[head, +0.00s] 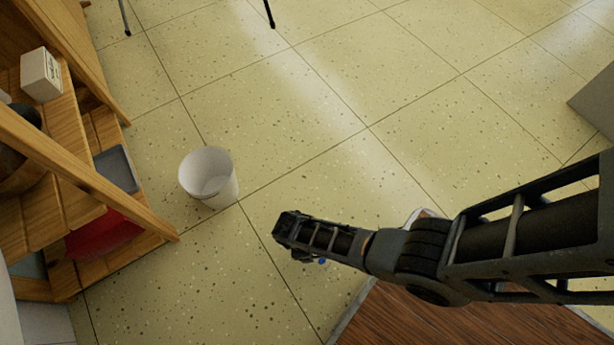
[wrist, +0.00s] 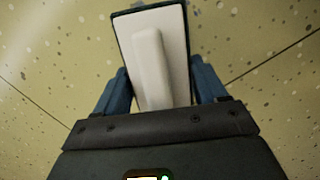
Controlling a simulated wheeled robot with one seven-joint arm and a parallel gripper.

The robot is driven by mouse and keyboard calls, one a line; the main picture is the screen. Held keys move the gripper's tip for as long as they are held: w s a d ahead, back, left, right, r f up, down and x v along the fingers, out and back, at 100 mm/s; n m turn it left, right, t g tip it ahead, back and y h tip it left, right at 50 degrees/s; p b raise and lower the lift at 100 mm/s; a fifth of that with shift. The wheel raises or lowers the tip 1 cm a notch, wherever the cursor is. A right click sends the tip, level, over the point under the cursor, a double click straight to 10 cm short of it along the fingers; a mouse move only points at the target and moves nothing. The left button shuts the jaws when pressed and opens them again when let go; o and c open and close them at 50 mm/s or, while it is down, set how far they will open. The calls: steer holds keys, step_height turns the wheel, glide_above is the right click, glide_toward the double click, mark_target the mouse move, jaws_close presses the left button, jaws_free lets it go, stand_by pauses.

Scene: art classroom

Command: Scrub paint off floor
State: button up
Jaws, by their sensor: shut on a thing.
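My gripper (head: 288,232) hangs over the speckled yellow floor (head: 290,110), to the right of a white bucket (head: 225,188). In the wrist view, my gripper (wrist: 158,82) has its blue fingers shut on both sides of a scrubber (wrist: 176,28), a flat white block with a raised grip and a dark edge. The scrubber is not clear in the head view. A small blue spot shows just below my gripper in the head view; I cannot tell what it is. I cannot make out a paint patch on the floor in either view.
A wooden shelf unit (head: 150,222) with a white box (head: 40,75), a grey bin (head: 116,168) and a red bin (head: 105,232) stands at the left. A brown wooden surface (head: 440,322) lies below my arm. A grey block (head: 597,100) is at the right edge. The middle floor is clear.

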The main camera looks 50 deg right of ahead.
steer(key=shift+r+p, duration=0.95)
steer(key=shift+r, duration=0.35)
